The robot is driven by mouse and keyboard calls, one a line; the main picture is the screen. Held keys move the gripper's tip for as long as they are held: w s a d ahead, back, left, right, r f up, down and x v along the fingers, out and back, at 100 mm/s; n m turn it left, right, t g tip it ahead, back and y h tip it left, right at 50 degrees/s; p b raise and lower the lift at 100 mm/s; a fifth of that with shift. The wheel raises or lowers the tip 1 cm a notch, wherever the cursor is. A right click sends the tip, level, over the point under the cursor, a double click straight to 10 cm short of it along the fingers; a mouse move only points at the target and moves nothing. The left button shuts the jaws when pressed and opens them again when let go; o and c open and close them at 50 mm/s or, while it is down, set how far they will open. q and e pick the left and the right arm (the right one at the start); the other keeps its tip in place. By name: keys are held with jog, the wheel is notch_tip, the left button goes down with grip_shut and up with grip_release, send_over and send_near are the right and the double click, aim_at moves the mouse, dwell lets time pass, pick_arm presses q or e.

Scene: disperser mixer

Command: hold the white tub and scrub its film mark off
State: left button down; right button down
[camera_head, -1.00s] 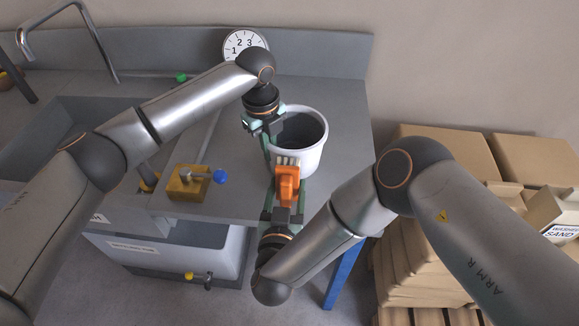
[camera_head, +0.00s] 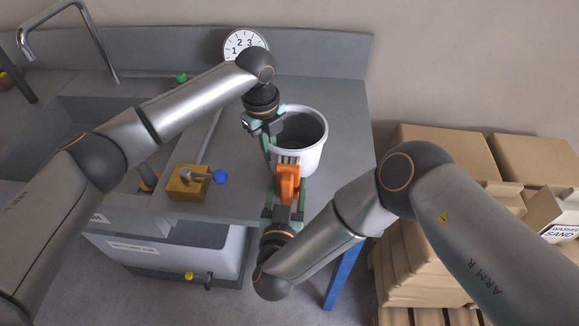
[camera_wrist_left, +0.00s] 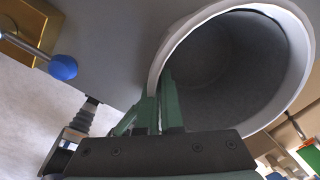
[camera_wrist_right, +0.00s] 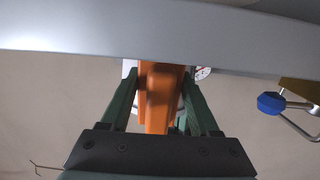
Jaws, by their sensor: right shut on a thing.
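The white tub (camera_head: 311,150) stands upright near the front edge of the grey worktop, its dark inside open to above. My left gripper (camera_head: 267,148) is shut on the tub's rim at its left side. In the left wrist view, one finger is inside the wall (camera_wrist_left: 160,75) and one outside. My right gripper (camera_head: 284,204) is shut on an orange scrub brush (camera_head: 288,182). The brush's pale bristles are up against the tub's near outer side. The orange brush (camera_wrist_right: 158,95) also shows between the fingers in the right wrist view. I see no film mark; the brush may hide it.
A brass block with a blue knob (camera_head: 187,184) sits on the worktop left of the tub. A sink (camera_head: 90,120) lies further left, and a round dial (camera_head: 245,44) stands at the back. Cardboard boxes (camera_head: 440,150) are stacked at the right. The worktop right of the tub is clear.

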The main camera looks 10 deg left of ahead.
aim_at(288, 174)
jog(key=shift+w, duration=0.3)
jog(key=shift+s+r, duration=0.15)
jog(key=shift+r, duration=2.1)
pick_arm(q)
jog(key=shift+s+d, duration=0.1)
pick_arm(e)
jog(key=shift+w+d+f, duration=0.1)
jog(key=shift+w+f, duration=0.15)
jog(key=shift+f, duration=0.85)
jog(key=shift+w+f, duration=0.25)
jog(key=shift+f, duration=0.85)
jog(key=shift+s, duration=1.05)
